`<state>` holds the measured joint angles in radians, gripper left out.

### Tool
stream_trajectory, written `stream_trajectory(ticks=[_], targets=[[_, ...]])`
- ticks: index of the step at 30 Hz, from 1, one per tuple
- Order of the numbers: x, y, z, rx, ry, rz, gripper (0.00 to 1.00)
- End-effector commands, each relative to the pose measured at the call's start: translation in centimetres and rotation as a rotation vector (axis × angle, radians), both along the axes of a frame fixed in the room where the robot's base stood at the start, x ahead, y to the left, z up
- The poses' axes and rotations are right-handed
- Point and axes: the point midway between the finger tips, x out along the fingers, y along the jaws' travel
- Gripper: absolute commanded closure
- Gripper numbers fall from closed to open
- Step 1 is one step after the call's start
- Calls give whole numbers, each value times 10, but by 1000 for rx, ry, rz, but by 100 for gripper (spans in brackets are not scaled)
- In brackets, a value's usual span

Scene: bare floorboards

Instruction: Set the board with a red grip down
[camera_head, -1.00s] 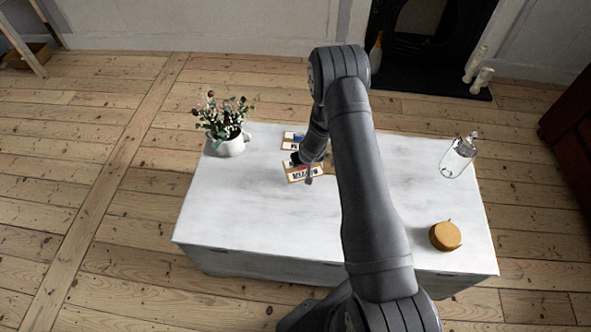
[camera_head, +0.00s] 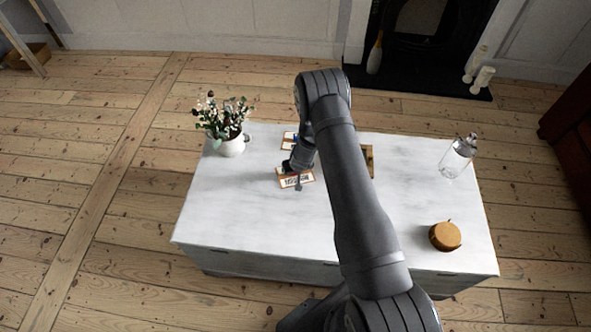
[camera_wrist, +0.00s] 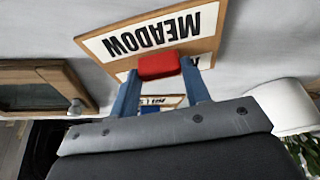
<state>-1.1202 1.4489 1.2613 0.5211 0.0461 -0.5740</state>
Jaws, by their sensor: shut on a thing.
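The board with a red grip is a wood-edged white panel lettered MEADOW, near the table's middle in the head view (camera_head: 295,180) and at the top of the wrist view (camera_wrist: 200,22). My gripper (camera_head: 291,166) is shut on its red grip (camera_wrist: 158,66), between two blue fingers in the wrist view. I cannot tell whether the board touches the white tabletop (camera_head: 250,215). A second board with a blue grip (camera_head: 288,141) lies just behind it, and part of it shows between my fingers.
A white vase with a plant (camera_head: 231,147) stands at the back left. A wooden-framed thing (camera_head: 370,160) is partly hidden behind my arm. A clear glass bottle (camera_head: 455,161) and a round wooden object (camera_head: 445,237) are on the right. The left front tabletop is clear.

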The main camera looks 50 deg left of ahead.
Motion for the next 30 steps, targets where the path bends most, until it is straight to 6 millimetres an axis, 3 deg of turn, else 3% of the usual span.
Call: stream_trajectory(ticks=[11,12,15,25,30], targets=[[0,0,-4,1,0,0,82],[0,0,-4,1,0,0,55],[0,0,-4,1,0,0,35],[0,0,-2,1,-1,1,35],[-1,-3,10,1,0,-1,35]])
